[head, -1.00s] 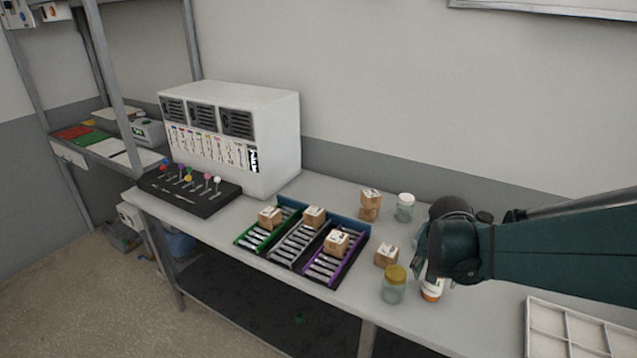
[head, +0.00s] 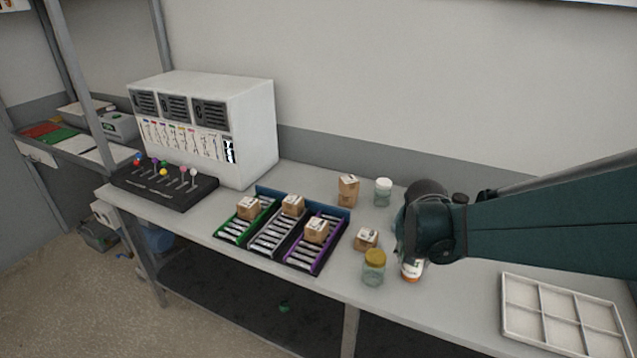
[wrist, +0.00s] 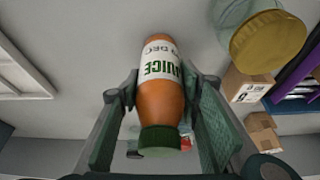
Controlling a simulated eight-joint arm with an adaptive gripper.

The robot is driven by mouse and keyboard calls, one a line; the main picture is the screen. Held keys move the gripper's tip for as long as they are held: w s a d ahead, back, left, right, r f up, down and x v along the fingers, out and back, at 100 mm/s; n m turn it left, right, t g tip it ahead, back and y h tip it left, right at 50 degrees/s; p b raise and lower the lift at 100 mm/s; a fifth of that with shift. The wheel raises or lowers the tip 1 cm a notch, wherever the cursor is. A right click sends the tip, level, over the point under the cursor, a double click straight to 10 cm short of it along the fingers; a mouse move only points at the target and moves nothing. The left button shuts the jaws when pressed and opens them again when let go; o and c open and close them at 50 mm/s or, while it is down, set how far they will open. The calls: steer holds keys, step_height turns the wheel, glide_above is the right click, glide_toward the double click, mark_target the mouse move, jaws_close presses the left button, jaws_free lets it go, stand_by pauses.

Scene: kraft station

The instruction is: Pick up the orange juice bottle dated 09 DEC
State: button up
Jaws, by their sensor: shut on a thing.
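The orange juice bottle (wrist: 160,100) has an orange body, a green cap and a white label reading "JUICE" with a date ending in "9 DEC"; the date's first digit is not clear. In the wrist view my gripper (wrist: 161,88) has a finger on each side of the bottle and is shut on it. In the head view only the lower part of the bottle (head: 411,270) shows beneath my gripper (head: 410,248), which hides the rest. I cannot tell whether its base touches the bench.
A yellow-lidded jar (head: 373,268) stands close left of the bottle, with a small carton (head: 366,239) behind it. A white-lidded jar (head: 383,191) and stacked cartons (head: 348,189) stand farther back. A white divided tray (head: 508,312) lies at right; coloured racks (head: 268,248) lie left.

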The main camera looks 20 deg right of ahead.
steer(key=shift+r, duration=0.1)
steer(key=shift+r+p, duration=1.4)
steer(key=shift+r, duration=3.55)
steer(key=shift+w, duration=0.1)
